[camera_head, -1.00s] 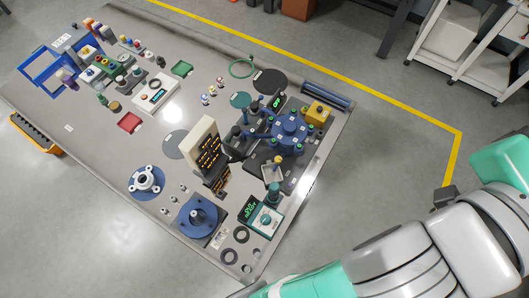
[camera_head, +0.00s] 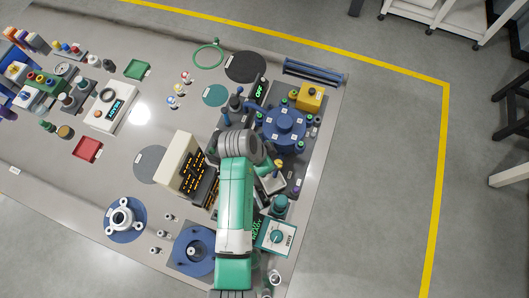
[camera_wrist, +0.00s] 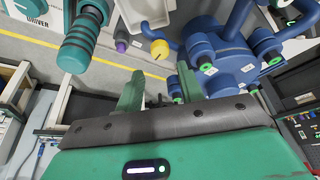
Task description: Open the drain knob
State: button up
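A yellow round knob (camera_wrist: 160,49) with a dark mark on its face shows just beyond my fingertips in the wrist view. I cannot read a label that confirms it as the drain knob. It appears in the head view as a small yellow cap (camera_head: 278,163) beside the blue fixture (camera_head: 284,124). My gripper (camera_wrist: 160,82) is open, its two green fingers apart with nothing between them. The knob lies ahead of the gap and I see no contact. In the head view my arm hides most of the gripper.
A purple knob (camera_wrist: 121,46) and a pale tray (camera_wrist: 150,10) are close to the yellow knob. A teal driver handle (camera_wrist: 82,38) stands left of my fingers, and blue green-capped ports (camera_wrist: 205,62) stand right. A display box (camera_head: 182,165) is left of my arm.

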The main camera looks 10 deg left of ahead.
aim_at(278, 163)
jog(key=b+x, duration=0.1)
jog(key=x, duration=0.6)
jog(key=shift+w+d+f, duration=0.1)
jog(key=shift+f, duration=0.15)
jog(key=c, duration=0.7)
